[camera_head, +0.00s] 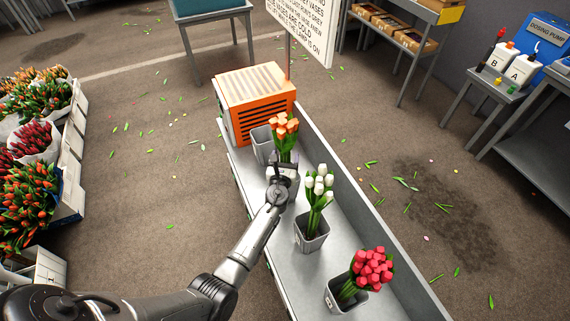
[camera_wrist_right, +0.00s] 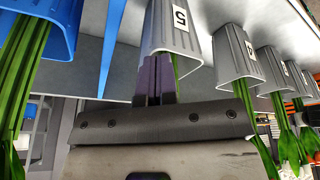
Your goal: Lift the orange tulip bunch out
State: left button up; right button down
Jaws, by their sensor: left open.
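The orange tulip bunch (camera_head: 284,124) is upright in the head view, between the orange slatted crate and the white tulips. Its green stems show above my left gripper (camera_head: 283,168), which is open at the lower stems. The gripper hides the bottom of the bunch, so I cannot tell whether the stems are in a bucket or between the jaws. A grey bucket (camera_head: 262,147) stands just left of the bunch. My right gripper (camera_wrist_right: 155,78) shows in the right wrist view with its dark fingers together, in front of a grey bucket (camera_wrist_right: 176,25) labelled 5.
White tulips (camera_head: 318,187) and red tulips (camera_head: 371,268) stand in grey buckets nearer along the metal trough (camera_head: 386,268). The orange slatted crate (camera_head: 255,95) stands at the trough's far end. A sign (camera_head: 305,25) rises behind it. Crates of tulips (camera_head: 72,190) are at left.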

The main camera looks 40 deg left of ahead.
aim_at(285, 118)
pick_arm(q)
jog(key=c, duration=1.2)
notch_tip(285, 118, up, 18)
jog(key=p, duration=1.3)
jog(key=shift+p, duration=0.35)
